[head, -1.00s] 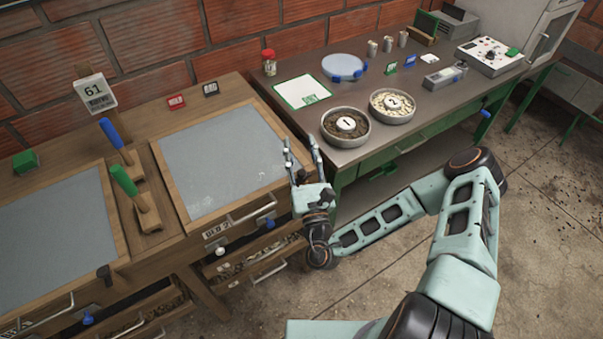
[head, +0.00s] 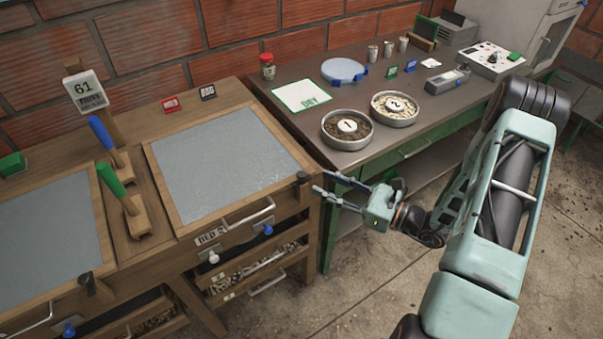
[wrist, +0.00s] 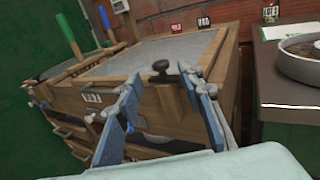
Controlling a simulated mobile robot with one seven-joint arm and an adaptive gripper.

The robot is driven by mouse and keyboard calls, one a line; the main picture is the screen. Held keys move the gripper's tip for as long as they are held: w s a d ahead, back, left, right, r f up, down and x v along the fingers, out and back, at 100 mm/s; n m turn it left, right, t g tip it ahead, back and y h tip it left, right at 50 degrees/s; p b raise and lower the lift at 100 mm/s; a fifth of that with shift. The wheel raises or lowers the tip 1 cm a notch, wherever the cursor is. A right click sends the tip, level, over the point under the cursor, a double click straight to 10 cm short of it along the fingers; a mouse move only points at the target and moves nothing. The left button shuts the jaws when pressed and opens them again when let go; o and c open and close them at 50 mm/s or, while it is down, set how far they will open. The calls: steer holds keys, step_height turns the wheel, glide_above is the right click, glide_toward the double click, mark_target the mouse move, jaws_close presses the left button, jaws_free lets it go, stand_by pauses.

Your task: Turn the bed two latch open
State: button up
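Bed two is the wooden box with a grey screen top (head: 225,165) and a "BED 2" label (head: 210,236) on its front. A black knob (head: 303,178), apparently the latch, stands at its front right corner; the same knob (wrist: 160,72) shows in the wrist view. My gripper (head: 320,187) points left at this corner, close to the knob. In the wrist view my gripper (wrist: 162,82) has its fingers spread, with the knob between them in the picture. Nothing is held, and I cannot tell whether a finger touches the knob.
Bed two's front has a metal handle (head: 248,215), a white knob (head: 213,257) and a blue knob (head: 267,229). Wooden-based blue (head: 104,135) and green (head: 112,182) handles stand left of the screen. The dark table (head: 300,125) right of the bed carries two round pans.

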mark_target(305, 176)
steer(key=p+x, duration=0.1)
steer(key=x, duration=0.7)
steer(key=shift+d, duration=0.1)
steer(key=shift+c, duration=0.2)
jaws_close()
steer(key=shift+s+t, duration=0.1)
steer(key=shift+t, duration=0.2)
